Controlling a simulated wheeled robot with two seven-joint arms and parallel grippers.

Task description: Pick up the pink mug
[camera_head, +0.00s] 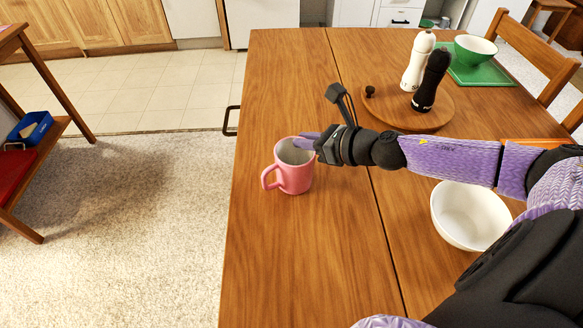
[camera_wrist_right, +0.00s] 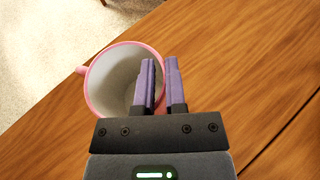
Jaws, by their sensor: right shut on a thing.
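The pink mug (camera_head: 293,176) stands upright on the wooden table near its left edge, with its handle toward the lower left. It also shows in the right wrist view (camera_wrist_right: 86,92), where I look into its pale, empty inside. My right gripper (camera_head: 304,142) reaches the mug's rim from the right. In the right wrist view the two purple fingers (camera_wrist_right: 160,85) straddle the right side of the rim, one inside and one outside, shut on the wall. My left gripper is not in view.
A white bowl (camera_head: 468,214) sits at the right, below my right arm. A round wooden board (camera_head: 392,112) holds a white mill (camera_head: 417,62) and a black mill (camera_head: 430,82). A green-and-white bowl (camera_head: 474,50) sits on a green tray (camera_head: 490,74). The table's front left is clear.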

